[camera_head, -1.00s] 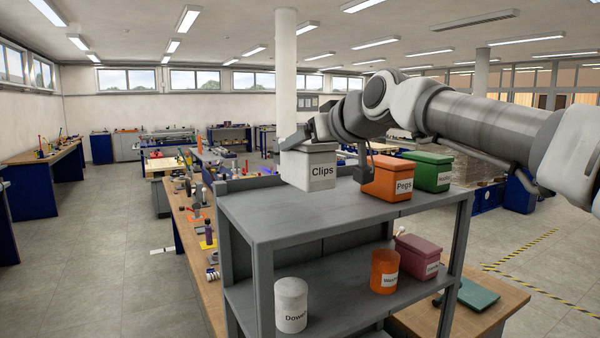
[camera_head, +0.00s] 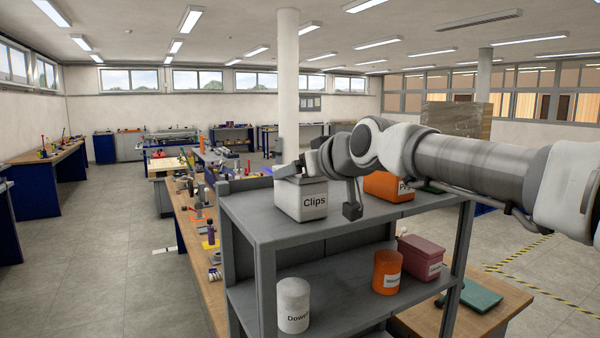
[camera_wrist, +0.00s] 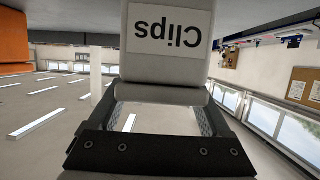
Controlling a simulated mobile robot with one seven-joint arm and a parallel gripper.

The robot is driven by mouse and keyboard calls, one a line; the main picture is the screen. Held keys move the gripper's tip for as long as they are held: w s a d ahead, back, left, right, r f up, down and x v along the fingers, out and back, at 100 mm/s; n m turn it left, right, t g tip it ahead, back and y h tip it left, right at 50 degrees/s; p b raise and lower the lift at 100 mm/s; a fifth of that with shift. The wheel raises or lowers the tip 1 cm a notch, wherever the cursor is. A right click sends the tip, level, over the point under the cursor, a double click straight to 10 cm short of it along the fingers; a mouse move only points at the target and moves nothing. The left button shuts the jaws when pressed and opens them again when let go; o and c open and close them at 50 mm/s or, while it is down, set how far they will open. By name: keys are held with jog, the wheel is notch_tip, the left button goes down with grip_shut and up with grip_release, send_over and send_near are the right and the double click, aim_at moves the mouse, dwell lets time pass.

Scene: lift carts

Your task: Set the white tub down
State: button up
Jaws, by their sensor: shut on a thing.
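The white tub (camera_head: 301,201) labelled "Clips" is upright at the left of the grey shelf unit's top (camera_head: 345,213). Its base is at or very near the surface; I cannot tell whether it touches. My gripper (camera_head: 290,171) is at the tub's top, shut on it. In the wrist view, my gripper (camera_wrist: 160,96) has its fingers on either side of the tub's top part, and the label of the white tub (camera_wrist: 168,45) shows upside down.
An orange tub (camera_head: 384,188) stands to the right on the same top, partly behind my arm, with a green tub mostly hidden beyond. The lower shelf holds a white canister (camera_head: 293,305), an orange canister (camera_head: 386,272) and a maroon box (camera_head: 420,258).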

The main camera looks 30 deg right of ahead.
jog(key=o, duration=1.5)
jog(key=shift+r+p, duration=0.3)
jog(key=shift+p, duration=0.15)
jog(key=shift+s+d, duration=0.1)
jog(key=shift+s, duration=0.15)
jog(key=b+v, duration=0.2)
jog(key=v, duration=0.9)
jog(key=shift+s+b, duration=0.25)
jog(key=shift+b, duration=0.05)
jog(key=s+a+f+g, duration=0.2)
jog(key=s+a+f, duration=0.2)
jog(key=f, duration=0.5)
jog(key=s+a+f+g, duration=0.3)
jog(key=s+a+f, duration=0.2)
jog(key=f, duration=0.5)
jog(key=s+a+f+g, duration=0.3)
jog(key=s+a+f, duration=0.1)
jog(key=f, duration=0.6)
jog(key=shift+s+a, duration=0.2)
jog(key=shift+a, duration=0.7)
